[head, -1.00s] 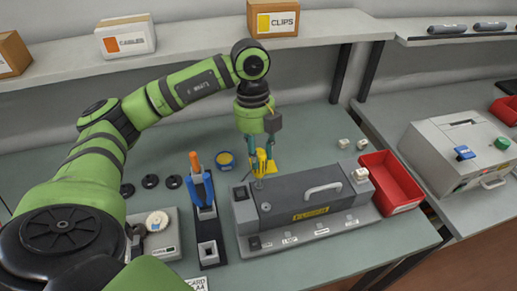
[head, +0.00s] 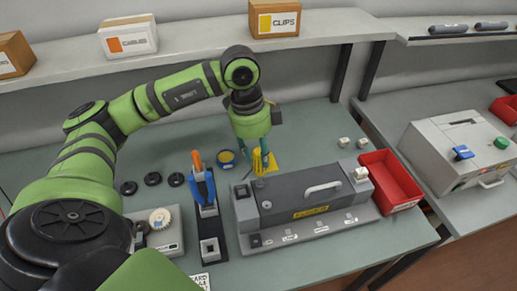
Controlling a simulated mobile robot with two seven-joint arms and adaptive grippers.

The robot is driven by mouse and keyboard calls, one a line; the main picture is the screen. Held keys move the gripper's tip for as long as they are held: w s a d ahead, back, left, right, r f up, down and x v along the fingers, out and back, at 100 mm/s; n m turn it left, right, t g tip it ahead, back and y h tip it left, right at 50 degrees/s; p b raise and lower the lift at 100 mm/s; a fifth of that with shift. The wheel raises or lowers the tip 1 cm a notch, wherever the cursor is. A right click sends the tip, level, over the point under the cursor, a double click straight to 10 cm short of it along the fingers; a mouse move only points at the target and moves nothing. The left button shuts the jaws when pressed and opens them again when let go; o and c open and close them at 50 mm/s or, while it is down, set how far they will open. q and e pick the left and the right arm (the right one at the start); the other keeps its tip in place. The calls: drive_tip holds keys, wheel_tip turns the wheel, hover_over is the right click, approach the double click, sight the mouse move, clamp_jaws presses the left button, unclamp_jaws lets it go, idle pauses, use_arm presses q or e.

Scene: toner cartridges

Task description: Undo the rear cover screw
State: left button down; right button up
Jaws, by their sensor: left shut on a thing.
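My left gripper (head: 263,160) points down at the back left edge of the long dark grey unit (head: 285,208). It is shut on a small yellow tool (head: 259,163), which looks like a screwdriver with a thin shaft. The tool's tip is by the unit's rear left top edge; I cannot tell whether it touches. The unit has a light handle (head: 323,188) and a yellow label on its front. I cannot make out the rear cover screw, which is small or hidden by the tool. My right gripper is not in view.
A red bin (head: 391,182) stands right of the unit. A blue tool with an orange top (head: 202,183) stands in a black holder to the left. A shelf with boxes runs above.

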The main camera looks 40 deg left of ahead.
use_arm(q)
drive_tip(key=shift+n, duration=0.5)
